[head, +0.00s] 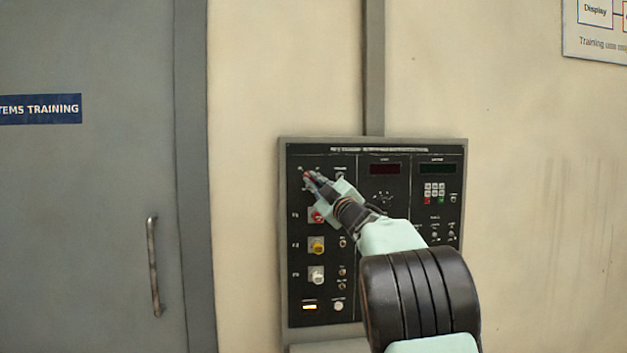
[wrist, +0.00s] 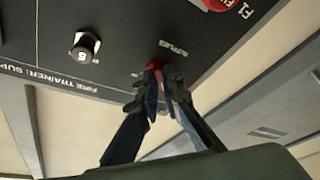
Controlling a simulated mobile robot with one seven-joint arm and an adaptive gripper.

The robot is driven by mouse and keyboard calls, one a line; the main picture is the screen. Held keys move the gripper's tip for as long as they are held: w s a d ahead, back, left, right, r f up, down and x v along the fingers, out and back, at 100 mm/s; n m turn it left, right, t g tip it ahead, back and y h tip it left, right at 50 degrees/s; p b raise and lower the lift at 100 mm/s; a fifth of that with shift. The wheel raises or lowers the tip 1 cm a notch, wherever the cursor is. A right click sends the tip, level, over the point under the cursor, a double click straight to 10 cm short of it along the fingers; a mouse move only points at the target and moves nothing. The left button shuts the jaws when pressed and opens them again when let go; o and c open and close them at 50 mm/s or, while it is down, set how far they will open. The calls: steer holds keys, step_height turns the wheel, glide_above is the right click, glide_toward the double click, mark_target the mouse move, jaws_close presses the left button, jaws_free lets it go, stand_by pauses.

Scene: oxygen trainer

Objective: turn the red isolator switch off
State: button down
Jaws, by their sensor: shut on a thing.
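The red isolator switch (wrist: 154,65) is a small red knob on the black panel, seen between my fingertips in the wrist view. In the head view only a speck of red (head: 307,174) shows at the panel's upper left. My gripper (wrist: 158,88) is shut on the switch, with a dark finger on either side of it. In the head view my gripper (head: 312,180) reaches the panel's upper left corner. The fingers hide most of the switch and its marks, so I cannot tell its position.
The control panel (head: 320,160) is fixed to a beige wall. Red (head: 317,215), yellow (head: 317,246) and white (head: 317,275) knobs sit in a column below my gripper. A black knob (wrist: 85,45) is nearby. A grey door (head: 90,220) stands left.

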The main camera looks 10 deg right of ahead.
stand_by(0.4)
steer(key=c, duration=2.1)
jaws_free()
steer(key=shift+s, duration=0.15)
steer(key=v, duration=1.1)
steer(key=shift+s+d, duration=0.2)
steer(key=shift+s, duration=0.15)
steer(key=shift+f, duration=0.15)
